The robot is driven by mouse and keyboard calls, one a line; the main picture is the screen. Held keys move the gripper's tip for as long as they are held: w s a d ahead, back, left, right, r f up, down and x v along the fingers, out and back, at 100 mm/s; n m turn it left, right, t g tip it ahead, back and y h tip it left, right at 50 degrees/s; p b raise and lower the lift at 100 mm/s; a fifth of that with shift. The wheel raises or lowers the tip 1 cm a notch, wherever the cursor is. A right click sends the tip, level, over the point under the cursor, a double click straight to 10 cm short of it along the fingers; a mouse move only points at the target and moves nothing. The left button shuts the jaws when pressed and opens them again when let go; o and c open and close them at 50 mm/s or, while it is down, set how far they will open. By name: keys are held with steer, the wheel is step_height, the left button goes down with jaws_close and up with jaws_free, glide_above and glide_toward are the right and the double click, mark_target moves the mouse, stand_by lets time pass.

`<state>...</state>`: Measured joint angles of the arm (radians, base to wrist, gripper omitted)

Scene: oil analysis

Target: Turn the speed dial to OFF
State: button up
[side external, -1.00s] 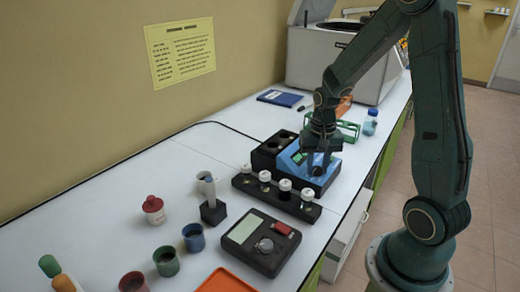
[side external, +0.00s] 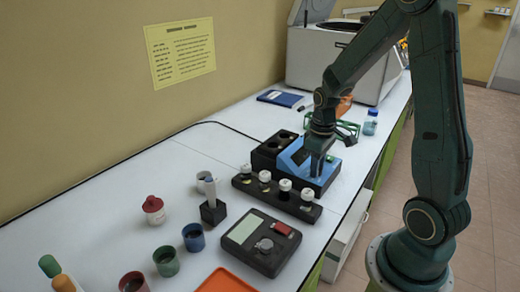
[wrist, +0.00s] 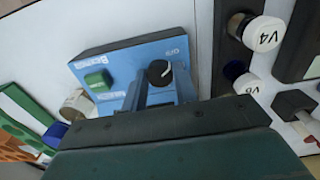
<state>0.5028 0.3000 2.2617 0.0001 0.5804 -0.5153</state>
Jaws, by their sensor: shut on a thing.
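The blue device (side external: 328,178) stands behind the black vial rack in the side view and fills the middle of the wrist view (wrist: 120,62). Its black speed dial (wrist: 159,72) has a white pointer line, which slants toward the upper right in the wrist view. My gripper (side external: 316,172) points down over the device. In the wrist view its two fingers (wrist: 160,88) sit on either side of the dial, shut on it. The gripper hides the dial in the side view.
A green button (wrist: 98,81) is on the same panel. The black rack (side external: 276,197) with several white-capped vials stands close in front. A black block with round wells (side external: 271,152) adjoins the device. A green rack (side external: 347,128) is behind.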

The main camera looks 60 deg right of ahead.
steer(key=shift+n, duration=0.8)
steer(key=o, duration=1)
steer(key=shift+r, duration=0.15)
step_height(320, 180, up, 14)
steer(key=shift+f, duration=0.15)
